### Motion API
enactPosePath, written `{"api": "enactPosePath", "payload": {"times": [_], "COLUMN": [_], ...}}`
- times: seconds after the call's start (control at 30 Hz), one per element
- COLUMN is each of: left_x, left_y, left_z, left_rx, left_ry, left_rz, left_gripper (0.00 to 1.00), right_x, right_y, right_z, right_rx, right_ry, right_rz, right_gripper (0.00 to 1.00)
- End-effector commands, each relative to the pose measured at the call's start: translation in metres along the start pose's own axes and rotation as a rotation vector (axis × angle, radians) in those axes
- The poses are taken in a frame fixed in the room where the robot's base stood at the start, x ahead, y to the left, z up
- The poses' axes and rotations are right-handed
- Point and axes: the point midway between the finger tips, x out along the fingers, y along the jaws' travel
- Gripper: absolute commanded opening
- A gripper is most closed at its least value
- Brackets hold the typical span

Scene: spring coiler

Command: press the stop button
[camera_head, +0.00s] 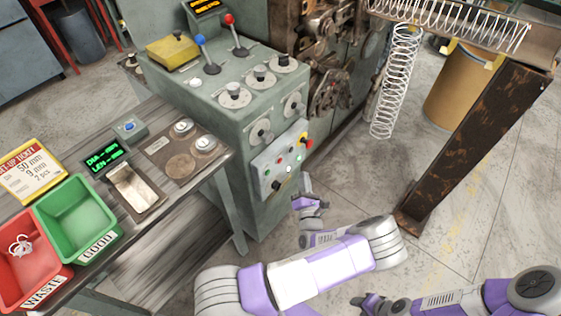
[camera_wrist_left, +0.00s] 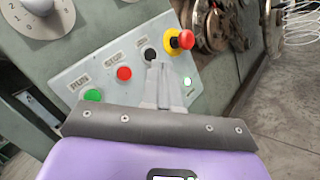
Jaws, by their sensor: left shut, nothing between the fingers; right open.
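The stop button is a round red button (camera_wrist_left: 124,73) under a STOP label on the grey control panel (camera_wrist_left: 110,55). It also shows small in the head view (camera_head: 279,161). My left gripper (camera_head: 305,178) is in front of the panel at its lower right; its fingers (camera_wrist_left: 160,70) are shut and empty. In the wrist view the fingertips appear right of the red button and just below a black knob (camera_wrist_left: 149,54); I cannot tell whether they touch the panel. My right gripper (camera_head: 366,302) is low at the bottom of the head view, open and away from the panel.
A green button (camera_wrist_left: 93,95) is left of the stop button. A red mushroom button on a yellow base (camera_wrist_left: 183,40) is at the panel's right end. A white lit button (camera_wrist_left: 187,82) is beside the fingers. A rusty post (camera_head: 480,140) stands right of the machine.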

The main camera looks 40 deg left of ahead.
Motion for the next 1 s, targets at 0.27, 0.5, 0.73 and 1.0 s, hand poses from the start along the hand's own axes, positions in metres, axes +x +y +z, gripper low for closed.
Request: {"api": "enactPosePath", "payload": {"times": [0.27,0.5,0.73,1.0], "left_x": [0.028,0.044,0.048,0.047], "left_y": [0.021,0.033,0.035,0.035], "left_z": [-0.023,-0.032,-0.035,-0.035], "left_rx": [0.001,0.002,0.000,0.000], "left_ry": [0.003,0.002,0.000,0.001], "left_rz": [0.003,0.001,0.000,0.000], "left_gripper": [0.00,0.00,0.00,0.00], "right_x": [0.010,0.003,0.002,0.002], "right_y": [0.004,0.001,0.001,0.001], "right_z": [-0.001,0.000,0.000,0.000], "right_rx": [0.000,0.000,0.000,0.000], "right_ry": [0.000,0.000,0.000,0.000], "right_rz": [0.000,0.000,0.000,0.000], "right_gripper": [0.43,0.43,0.43,0.43]}}
